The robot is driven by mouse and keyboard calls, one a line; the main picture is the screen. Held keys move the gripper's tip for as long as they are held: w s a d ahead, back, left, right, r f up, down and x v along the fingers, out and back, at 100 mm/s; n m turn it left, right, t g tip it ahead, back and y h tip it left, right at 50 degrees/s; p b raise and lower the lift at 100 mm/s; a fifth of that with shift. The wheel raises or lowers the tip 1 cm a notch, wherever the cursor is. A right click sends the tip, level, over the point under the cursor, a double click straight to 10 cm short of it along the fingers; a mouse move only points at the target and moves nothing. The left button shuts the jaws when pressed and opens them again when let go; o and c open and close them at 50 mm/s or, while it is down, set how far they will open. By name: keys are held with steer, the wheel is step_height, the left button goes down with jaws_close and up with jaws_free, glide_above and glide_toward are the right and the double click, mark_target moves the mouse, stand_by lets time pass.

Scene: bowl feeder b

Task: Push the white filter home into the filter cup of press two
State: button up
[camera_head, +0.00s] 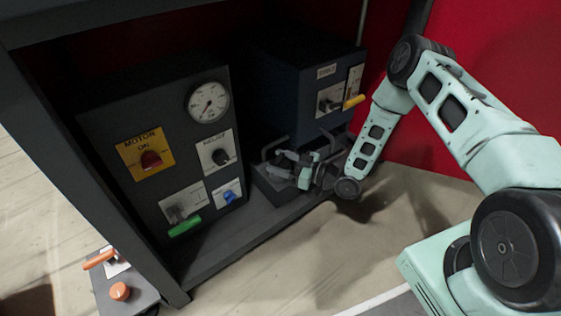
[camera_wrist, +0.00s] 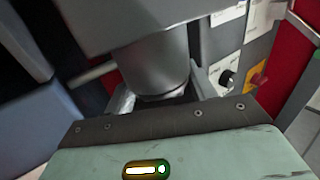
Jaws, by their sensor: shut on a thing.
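Press two is most likely the dark blue unit (camera_head: 295,85) at the right of the cabinet; its label is too small to read. My gripper (camera_head: 308,172) is low in front of it, above a dark base (camera_head: 272,187). In the wrist view its fingers (camera_wrist: 160,92) flank the lower end of a grey cylinder (camera_wrist: 155,62) that hangs below a grey block (camera_wrist: 140,20). A grey rod (camera_wrist: 93,74) sticks out left of the cylinder. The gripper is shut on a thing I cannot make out. I cannot make out the white filter or the cup's inside.
Left of the blue unit stands a dark control panel (camera_head: 150,110) with a gauge (camera_head: 208,102), a red motor knob (camera_head: 151,160) and a green-handled lever (camera_head: 185,226). The cabinet's frame closes in around both units.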

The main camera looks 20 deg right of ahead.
steer(key=shift+r+p, duration=2.1)
steer(key=shift+r, duration=0.55)
